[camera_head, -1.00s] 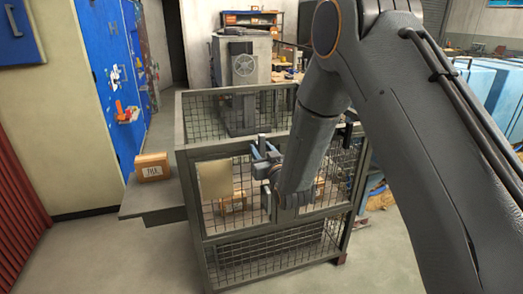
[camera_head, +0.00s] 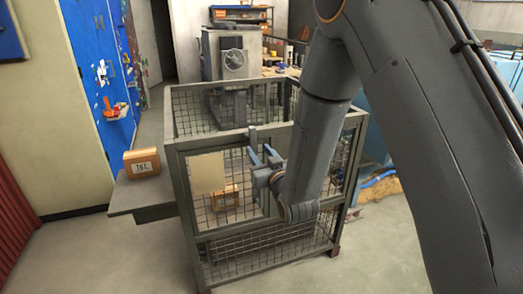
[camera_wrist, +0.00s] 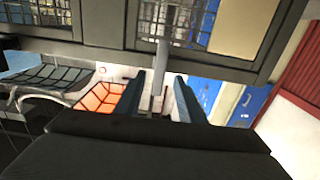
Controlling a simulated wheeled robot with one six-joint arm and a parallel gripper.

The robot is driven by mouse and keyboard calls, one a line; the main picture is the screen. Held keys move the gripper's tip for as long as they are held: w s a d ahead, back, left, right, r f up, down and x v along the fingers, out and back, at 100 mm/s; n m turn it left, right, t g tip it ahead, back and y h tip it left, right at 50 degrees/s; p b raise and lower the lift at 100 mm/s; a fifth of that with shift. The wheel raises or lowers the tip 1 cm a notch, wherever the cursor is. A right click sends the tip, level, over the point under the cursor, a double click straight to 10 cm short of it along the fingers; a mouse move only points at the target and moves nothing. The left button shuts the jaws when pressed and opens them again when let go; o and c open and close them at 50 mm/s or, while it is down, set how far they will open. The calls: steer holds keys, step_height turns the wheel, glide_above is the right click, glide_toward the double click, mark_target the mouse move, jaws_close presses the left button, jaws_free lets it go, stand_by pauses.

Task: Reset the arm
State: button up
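My gripper (camera_head: 263,155) is at the front of the grey mesh cage (camera_head: 190,146), near its upper front rail. Its two blue fingers stand apart with a gap between them. In the wrist view, my gripper (camera_wrist: 159,95) also shows its fingers apart. A narrow grey upright bar (camera_wrist: 160,65) shows between them, in front of the cage frame (camera_wrist: 100,58). I cannot tell whether the fingers touch it. My forearm hides part of the cage's right front.
A tan panel (camera_head: 208,172) is on the cage front, and a small wooden item (camera_head: 225,197) shows behind the mesh. A brown labelled box (camera_head: 142,163) sits on a grey shelf (camera_head: 145,196) at left. A machine (camera_head: 233,62) stands behind. Floor at front left is clear.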

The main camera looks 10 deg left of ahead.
steer(key=s+d+f+m+g+h, duration=0.1)
steer(key=s+d+f+g+h, duration=0.2)
steer(key=d, duration=0.5)
steer(key=s+d+f+m+g+h, duration=0.2)
steer(key=s+d+g+h, duration=0.15)
steer(key=d, duration=0.45)
steer(key=s+d+m+g+h, duration=0.1)
steer(key=s+d+g, duration=0.3)
steer(key=s, duration=0.8)
steer(key=s+d+m+g, duration=0.1)
steer(key=s+d+g, duration=0.4)
steer(key=s+d, duration=0.3)
steer(key=s, duration=0.4)
steer(key=shift+s+r+m+h, duration=0.15)
steer(key=shift+s+m+h, duration=0.1)
steer(key=shift+m+h, duration=0.1)
steer(key=shift+d, duration=0.1)
